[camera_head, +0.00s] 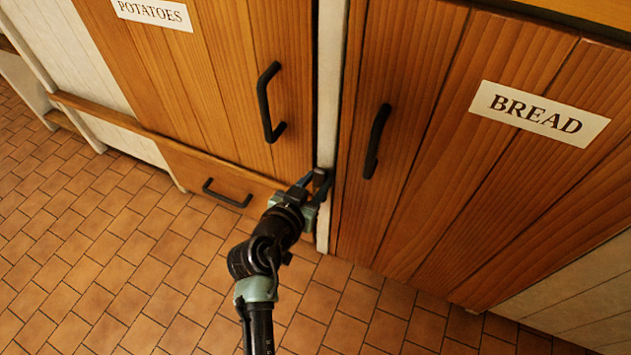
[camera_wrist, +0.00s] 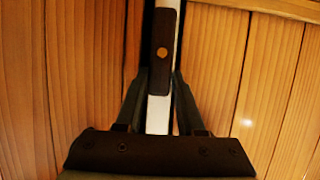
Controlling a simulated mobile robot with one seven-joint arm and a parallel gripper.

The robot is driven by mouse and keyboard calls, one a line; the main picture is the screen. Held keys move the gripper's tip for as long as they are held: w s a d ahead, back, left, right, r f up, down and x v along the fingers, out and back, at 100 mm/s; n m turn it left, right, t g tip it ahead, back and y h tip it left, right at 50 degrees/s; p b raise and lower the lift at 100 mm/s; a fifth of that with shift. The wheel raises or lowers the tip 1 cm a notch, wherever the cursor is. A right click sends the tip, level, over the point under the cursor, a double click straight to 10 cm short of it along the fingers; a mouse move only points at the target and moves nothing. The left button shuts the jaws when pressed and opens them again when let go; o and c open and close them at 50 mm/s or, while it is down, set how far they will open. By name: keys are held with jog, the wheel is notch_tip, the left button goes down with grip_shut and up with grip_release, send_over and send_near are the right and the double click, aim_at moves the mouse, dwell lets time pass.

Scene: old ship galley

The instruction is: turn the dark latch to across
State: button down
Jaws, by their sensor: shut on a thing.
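The dark latch (camera_wrist: 162,50) is a flat dark bar with a brass-coloured pivot in its middle. In the wrist view it lies lengthwise along the white post (camera_wrist: 157,115) between two wooden doors, not across it. It also shows small and partly hidden in the head view (camera_head: 320,179). My gripper (camera_wrist: 160,85) has its two fingers on either side of the latch's lower end and is shut on it. In the head view my gripper (camera_head: 314,184) is at the post, low between the doors.
The left door carries a POTATOES sign (camera_head: 152,12) and a black handle (camera_head: 268,102). The right door carries a BREAD sign (camera_head: 538,113) and a black handle (camera_head: 376,141). A drawer handle (camera_head: 227,194) is at lower left. The tiled floor (camera_head: 110,260) is clear.

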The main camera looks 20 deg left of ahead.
jog(key=shift+a, duration=0.1)
dwell(0.3)
jog(key=shift+a+f+n+t+h+b, duration=0.55)
jog(key=shift+n+h+b, duration=0.6)
jog(key=shift+n, duration=1.1)
jog(key=shift+a+f+n+t+h+b, duration=0.55)
jog(key=shift+n+h+b, duration=0.6)
jog(key=shift+n, duration=1.05)
jog(key=shift+a+f+n+t+h+b, duration=0.3)
jog(key=shift+a+f+n+h+b, duration=0.55)
jog(key=shift+n, duration=1.4)
jog(key=shift+d+h, duration=0.25)
jog(key=shift+h, duration=0.2)
jog(key=c, duration=0.5)
grip_release()
jog(key=shift+a+r, duration=0.1)
